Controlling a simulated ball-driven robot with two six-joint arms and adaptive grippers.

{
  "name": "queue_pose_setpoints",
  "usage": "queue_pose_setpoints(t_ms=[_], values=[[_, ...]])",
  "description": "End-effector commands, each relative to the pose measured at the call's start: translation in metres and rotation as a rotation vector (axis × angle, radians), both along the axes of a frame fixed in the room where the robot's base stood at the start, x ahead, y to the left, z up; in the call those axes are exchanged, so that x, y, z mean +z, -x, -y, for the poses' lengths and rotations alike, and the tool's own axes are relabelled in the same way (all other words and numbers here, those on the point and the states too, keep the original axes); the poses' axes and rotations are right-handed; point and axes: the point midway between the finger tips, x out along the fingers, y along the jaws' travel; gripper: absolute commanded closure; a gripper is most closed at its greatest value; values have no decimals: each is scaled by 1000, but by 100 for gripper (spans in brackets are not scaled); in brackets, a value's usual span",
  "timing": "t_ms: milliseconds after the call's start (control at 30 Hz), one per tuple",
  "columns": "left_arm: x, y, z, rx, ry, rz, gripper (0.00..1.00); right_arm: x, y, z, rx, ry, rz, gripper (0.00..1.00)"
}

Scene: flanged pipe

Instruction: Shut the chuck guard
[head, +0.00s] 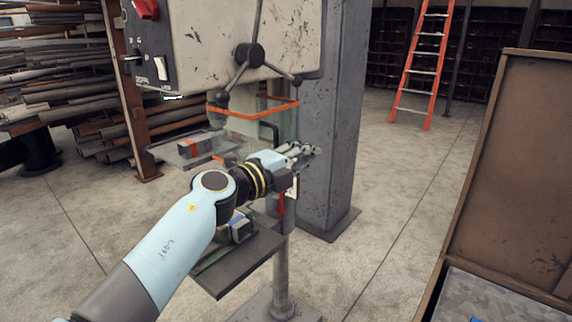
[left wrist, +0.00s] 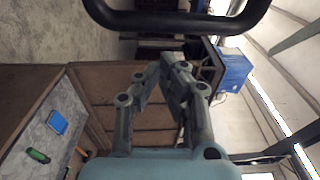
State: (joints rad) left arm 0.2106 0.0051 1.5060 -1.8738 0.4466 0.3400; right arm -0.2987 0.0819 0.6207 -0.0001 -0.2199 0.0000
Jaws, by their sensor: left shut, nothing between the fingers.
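The chuck guard (head: 284,122) is a clear box-like shield with an orange rim, below the head of the drill press (head: 222,45). A dark bent handle (head: 271,132) shows at its side. I cannot tell exactly how far the guard is swung. My left gripper (head: 311,151) is just right of and below the guard, in front of the grey column. In the left wrist view the left gripper (left wrist: 171,64) is shut and empty, and a black curved bar (left wrist: 180,20), probably the guard's handle, crosses close to the lens. My right gripper is not in view.
The press column (head: 335,110) stands just behind my left gripper. The press table (head: 240,262) is under my left forearm. A brown cabinet or bench (head: 515,170) is at the right, a red ladder (head: 421,65) behind, and pipe racks (head: 60,100) at the left. Open floor lies between.

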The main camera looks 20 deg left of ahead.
Motion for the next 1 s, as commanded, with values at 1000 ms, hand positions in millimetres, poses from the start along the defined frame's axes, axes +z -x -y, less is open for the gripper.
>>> queue_pose_setpoints(t_ms=[1000], values=[[-2,18,-47,-101,-4,-1,100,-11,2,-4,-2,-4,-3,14]])
